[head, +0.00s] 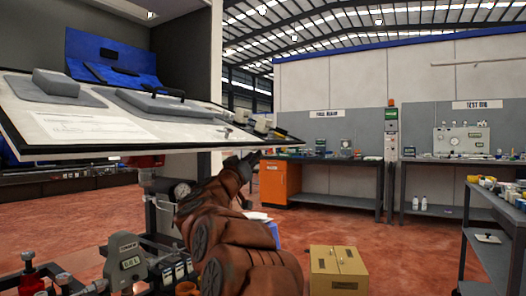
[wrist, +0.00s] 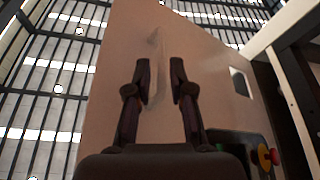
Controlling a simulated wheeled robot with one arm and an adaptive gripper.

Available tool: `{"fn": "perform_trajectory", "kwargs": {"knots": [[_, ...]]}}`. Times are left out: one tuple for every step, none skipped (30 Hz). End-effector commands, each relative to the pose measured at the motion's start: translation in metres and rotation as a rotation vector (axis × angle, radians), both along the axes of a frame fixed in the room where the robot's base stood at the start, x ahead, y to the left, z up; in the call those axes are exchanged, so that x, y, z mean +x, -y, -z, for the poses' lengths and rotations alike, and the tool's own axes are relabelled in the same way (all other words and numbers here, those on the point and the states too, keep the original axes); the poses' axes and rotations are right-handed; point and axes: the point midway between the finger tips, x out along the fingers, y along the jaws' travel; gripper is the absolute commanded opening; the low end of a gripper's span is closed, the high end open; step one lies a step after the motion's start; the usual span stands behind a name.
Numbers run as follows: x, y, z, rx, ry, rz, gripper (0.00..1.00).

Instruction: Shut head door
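A pale beige panel, which looks like the head door (wrist: 110,90), fills the middle of the wrist view. It has a narrow raised or recessed strip (wrist: 155,88) and a small dark opening at its right. My gripper (wrist: 159,70) is in front of this panel, its two fingers apart on either side of the strip. I cannot tell whether the fingers touch it. In the head view my gripper (head: 246,165) is small and dark at the end of my brown arm, close under the right end of a broad pale board. The contact there is unclear.
The pale board (head: 60,128) carries grey blocks and a paper at upper left. Below it are a gauge (head: 181,190) and fittings. A cardboard box (head: 338,270) stands on the floor, and a grey shelf (head: 492,235) at right. Red and yellow buttons (wrist: 267,157) show beside the panel.

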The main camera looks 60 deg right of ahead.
Motion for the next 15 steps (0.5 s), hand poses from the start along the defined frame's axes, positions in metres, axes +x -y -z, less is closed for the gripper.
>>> {"fn": "perform_trajectory", "kwargs": {"knots": [[0.000, 0.003, -0.001, 0.000, 0.002, 0.002, 0.22], [0.000, 0.005, -0.001, -0.001, 0.003, 0.003, 0.22], [0.000, 0.008, -0.002, -0.001, 0.003, 0.003, 0.22], [0.001, 0.011, -0.002, 0.001, 0.003, 0.002, 0.22], [0.002, 0.013, -0.003, 0.001, 0.001, 0.001, 0.22], [0.003, 0.016, -0.003, 0.001, 0.000, -0.001, 0.22], [0.003, 0.019, -0.004, 0.001, -0.001, -0.002, 0.22], [0.003, 0.021, -0.006, 0.000, 0.000, -0.001, 0.22], [0.004, 0.024, -0.007, 0.000, 0.002, -0.001, 0.22], [0.004, 0.026, -0.009, 0.000, 0.001, 0.000, 0.22], [0.004, 0.028, -0.009, 0.000, 0.000, 0.000, 0.22], [0.004, 0.031, -0.010, 0.001, 0.000, 0.000, 0.22], [0.005, 0.033, -0.011, 0.001, 0.001, 0.000, 0.22], [0.005, 0.035, -0.012, 0.001, 0.002, -0.001, 0.22], [0.005, 0.038, -0.014, 0.000, 0.002, -0.001, 0.22]]}}
